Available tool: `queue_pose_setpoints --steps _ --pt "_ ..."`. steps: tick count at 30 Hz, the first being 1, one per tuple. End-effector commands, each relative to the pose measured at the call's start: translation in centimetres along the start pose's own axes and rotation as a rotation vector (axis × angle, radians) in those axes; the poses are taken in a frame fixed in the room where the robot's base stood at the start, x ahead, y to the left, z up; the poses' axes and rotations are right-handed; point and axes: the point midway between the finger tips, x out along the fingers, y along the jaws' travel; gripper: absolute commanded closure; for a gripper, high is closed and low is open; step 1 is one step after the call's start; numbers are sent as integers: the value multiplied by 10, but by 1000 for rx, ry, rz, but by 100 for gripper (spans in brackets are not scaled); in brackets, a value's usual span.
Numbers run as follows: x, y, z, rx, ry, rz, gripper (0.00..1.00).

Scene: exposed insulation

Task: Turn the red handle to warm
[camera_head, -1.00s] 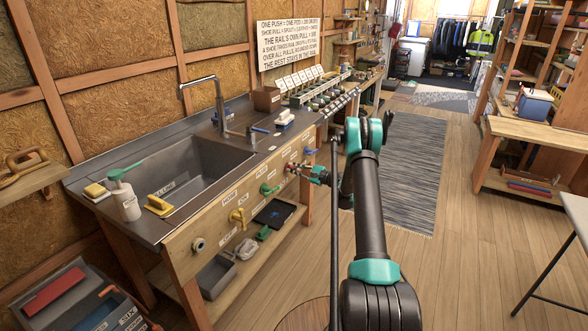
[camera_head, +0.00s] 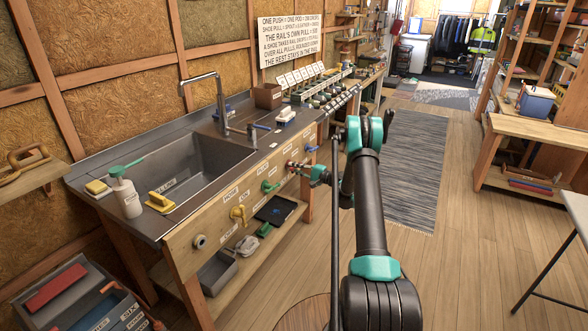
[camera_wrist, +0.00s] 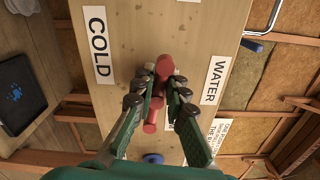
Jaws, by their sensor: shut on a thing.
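The red handle (camera_wrist: 155,100) is on the wooden front panel of the sink bench, and my gripper (camera_wrist: 159,88) is around it. Its fingers are closed in on both sides of the handle. The handle's rounded end shows between the fingertips and a lower part shows further down; the fingers hide some of its sides. A "COLD" label (camera_wrist: 99,46) is to its left and a "WATER" label (camera_wrist: 213,80) to its right in the wrist view. Another label below is mostly hidden, and I see no readable "warm". In the head view my gripper (camera_head: 299,168) is at the panel, with the handle small and partly hidden.
On the same panel are a blue handle (camera_head: 311,149), a green handle (camera_head: 270,187) and a yellow handle (camera_head: 238,213). A sink (camera_head: 187,168) with a tall faucet (camera_head: 220,100) is above. A black tray (camera_head: 275,210) lies on the lower shelf.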

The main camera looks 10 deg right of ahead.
Motion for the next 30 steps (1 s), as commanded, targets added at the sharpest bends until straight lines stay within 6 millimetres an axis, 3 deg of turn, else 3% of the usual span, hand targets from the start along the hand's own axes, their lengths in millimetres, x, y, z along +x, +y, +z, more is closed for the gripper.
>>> queue_pose_setpoints --steps 1,13,14,18,30 --pt "-3 0 -8 -6 18 0 100" --pt "-4 -1 -8 -10 18 -1 100" --pt "-4 -1 -8 -10 18 -1 84" --pt "-4 -1 -8 -10 18 -1 66" --pt "-8 -1 -4 -8 10 -2 66"
